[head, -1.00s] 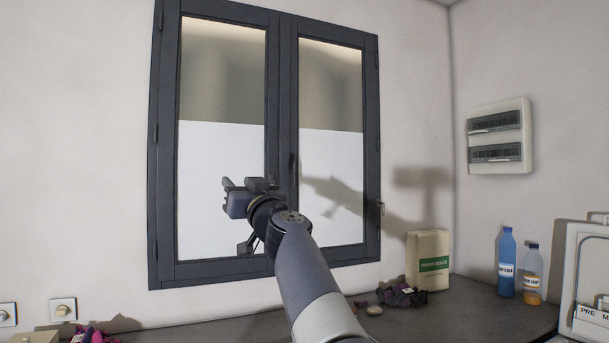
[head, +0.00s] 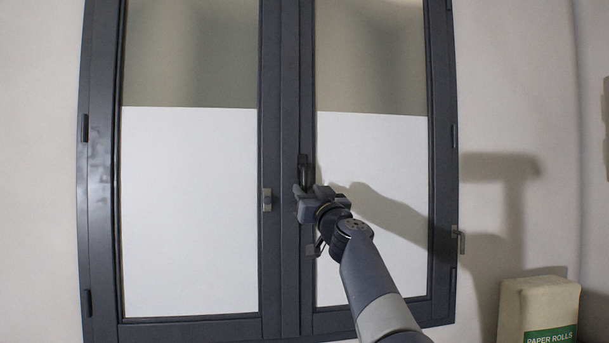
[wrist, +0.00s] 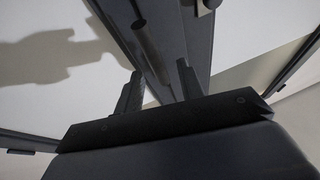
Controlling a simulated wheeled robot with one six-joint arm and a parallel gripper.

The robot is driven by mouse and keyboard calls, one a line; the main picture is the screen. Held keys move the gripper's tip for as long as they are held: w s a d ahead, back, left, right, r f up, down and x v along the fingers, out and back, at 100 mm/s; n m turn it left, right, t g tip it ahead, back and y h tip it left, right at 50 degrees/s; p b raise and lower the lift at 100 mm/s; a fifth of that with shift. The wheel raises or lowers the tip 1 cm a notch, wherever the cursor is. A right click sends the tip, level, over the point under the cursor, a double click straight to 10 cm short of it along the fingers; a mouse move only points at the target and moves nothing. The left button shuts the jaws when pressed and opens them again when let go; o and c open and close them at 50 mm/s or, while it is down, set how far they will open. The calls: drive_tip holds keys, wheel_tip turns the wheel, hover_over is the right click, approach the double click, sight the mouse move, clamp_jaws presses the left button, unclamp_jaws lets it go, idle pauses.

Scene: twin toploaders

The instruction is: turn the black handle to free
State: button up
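The black handle (head: 304,168) is on the dark middle upright of a two-pane window, and its visible part points up just above my gripper. My gripper (head: 306,192) is at the handle's lower part in the head view and covers what is behind it. In the wrist view my gripper (wrist: 158,68) has its two fingers apart. A dark rounded bar, seemingly the handle (wrist: 147,42), runs down toward the gap between the fingertips. I cannot tell whether the fingers touch it.
The window's dark frame (head: 271,100) surrounds two half-frosted panes. A paper rolls pack (head: 538,308) stands at lower right.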

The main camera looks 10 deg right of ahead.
sight(306, 186)
drive_tip(key=x, duration=0.1)
drive_tip(key=p+x, duration=0.1)
drive_tip(key=shift+w+d+r, duration=0.1)
drive_tip(key=shift+w+r, duration=0.2)
drive_tip(key=shift+w, duration=0.05)
drive_tip(key=shift+w+r+p, duration=0.2)
drive_tip(key=shift+w+p, duration=0.2)
drive_tip(key=shift+p, duration=0.3)
drive_tip(key=shift+w, duration=0.3)
drive_tip(key=shift+c, duration=0.6)
clamp_jaws()
